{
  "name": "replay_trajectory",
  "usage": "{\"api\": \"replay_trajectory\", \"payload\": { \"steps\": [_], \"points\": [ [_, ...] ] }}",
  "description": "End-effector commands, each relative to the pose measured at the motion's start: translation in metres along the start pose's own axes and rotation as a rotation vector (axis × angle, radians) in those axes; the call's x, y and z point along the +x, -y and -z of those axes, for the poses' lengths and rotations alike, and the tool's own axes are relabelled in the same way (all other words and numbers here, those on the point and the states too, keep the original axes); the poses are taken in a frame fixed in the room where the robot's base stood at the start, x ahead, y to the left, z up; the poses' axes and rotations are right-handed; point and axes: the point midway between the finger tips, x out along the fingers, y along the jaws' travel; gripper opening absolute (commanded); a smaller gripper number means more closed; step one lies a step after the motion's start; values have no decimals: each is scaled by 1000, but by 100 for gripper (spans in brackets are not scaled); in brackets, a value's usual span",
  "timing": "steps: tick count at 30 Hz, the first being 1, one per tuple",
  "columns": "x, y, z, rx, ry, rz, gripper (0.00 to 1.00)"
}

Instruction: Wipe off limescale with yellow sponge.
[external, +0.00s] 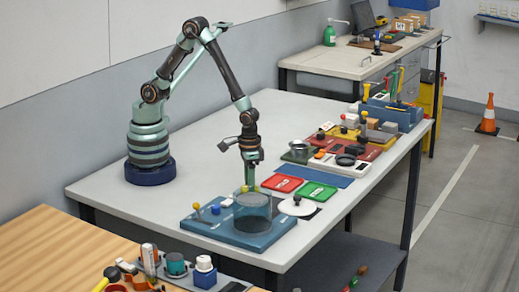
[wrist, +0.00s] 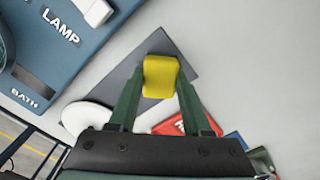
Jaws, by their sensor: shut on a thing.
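The yellow sponge (wrist: 161,76) is between the green fingers of my gripper (wrist: 160,84) in the wrist view. My gripper (external: 250,178) is shut on it. In the external view the gripper points down behind the clear round vessel (external: 252,213) on the blue board (external: 205,222), and only a little yellow shows at its tips. In the wrist view a dark grey sheet (wrist: 130,73) lies beneath the sponge; whether they touch I cannot tell. A white disc (wrist: 88,117) lies at the sheet's lower left. I cannot make out any limescale.
The blue board, lettered LAMP and BATH, fills the wrist view's upper left (wrist: 60,50). Red (external: 283,184) and green (external: 316,191) trays lie to the right of my gripper. Several tools and blocks crowd the table's far right. The table's middle (external: 210,170) is clear.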

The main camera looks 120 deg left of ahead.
Motion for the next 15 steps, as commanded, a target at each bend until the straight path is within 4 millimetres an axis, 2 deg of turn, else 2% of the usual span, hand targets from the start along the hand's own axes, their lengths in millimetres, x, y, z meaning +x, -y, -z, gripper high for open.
{"api": "replay_trajectory", "payload": {
  "steps": [15],
  "points": [
    [1, -34, 34, 1, -1, -1, 0]
  ]
}}
